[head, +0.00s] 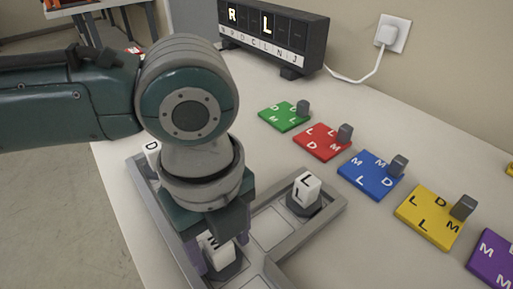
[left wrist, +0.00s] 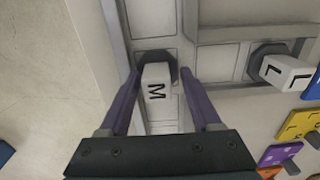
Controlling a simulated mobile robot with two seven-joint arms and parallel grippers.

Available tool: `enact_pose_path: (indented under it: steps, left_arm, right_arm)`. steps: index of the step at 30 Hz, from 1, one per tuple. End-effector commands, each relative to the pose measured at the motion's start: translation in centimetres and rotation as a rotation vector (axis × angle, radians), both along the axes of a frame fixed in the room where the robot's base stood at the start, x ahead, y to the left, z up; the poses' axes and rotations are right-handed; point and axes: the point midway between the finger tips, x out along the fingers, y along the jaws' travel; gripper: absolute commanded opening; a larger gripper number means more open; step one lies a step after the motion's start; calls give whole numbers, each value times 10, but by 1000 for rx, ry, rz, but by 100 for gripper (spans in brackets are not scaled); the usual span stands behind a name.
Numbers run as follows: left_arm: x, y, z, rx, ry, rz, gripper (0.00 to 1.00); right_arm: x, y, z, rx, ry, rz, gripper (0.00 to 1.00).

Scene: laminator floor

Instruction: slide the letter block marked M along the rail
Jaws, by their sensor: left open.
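The white letter block marked M (left wrist: 156,90) stands on a dark base in the grey rail frame (head: 331,204). In the head view the block (head: 211,247) is partly hidden behind my left gripper (head: 217,262). My left gripper is open, and in the left wrist view its two purple fingers (left wrist: 160,82) reach down on either side of the M block, with gaps beside it. A block marked L (head: 305,188) stands in the right branch of the rail. A block marked D (head: 152,150) stands at the far left end. My right gripper is not in view.
A black display (head: 272,38) at the back shows R and L. Lettered tiles with grey knobs lie along the right: green (head: 284,117), red (head: 320,142), blue (head: 368,176), yellow (head: 428,218), purple (head: 494,258). A white plug (head: 387,35) is in the wall.

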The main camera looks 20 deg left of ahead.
Motion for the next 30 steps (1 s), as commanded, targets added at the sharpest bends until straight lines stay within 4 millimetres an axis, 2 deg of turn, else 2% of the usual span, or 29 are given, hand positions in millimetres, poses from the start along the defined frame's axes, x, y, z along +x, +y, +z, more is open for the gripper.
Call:
enact_pose_path:
  steps: [12, 17, 24, 30]
  left_arm:
    - [-2, 1, 5, 4, 7, 0, 72]
    - [-1, 0, 30, 2, 2, -3, 72]
    - [0, -1, 77, -1, -1, -1, 72]
    - [0, -1, 97, 0, 0, 0, 72]
  right_arm:
    - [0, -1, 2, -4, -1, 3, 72]
    - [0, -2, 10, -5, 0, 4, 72]
    - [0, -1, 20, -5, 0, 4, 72]
    - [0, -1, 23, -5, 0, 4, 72]
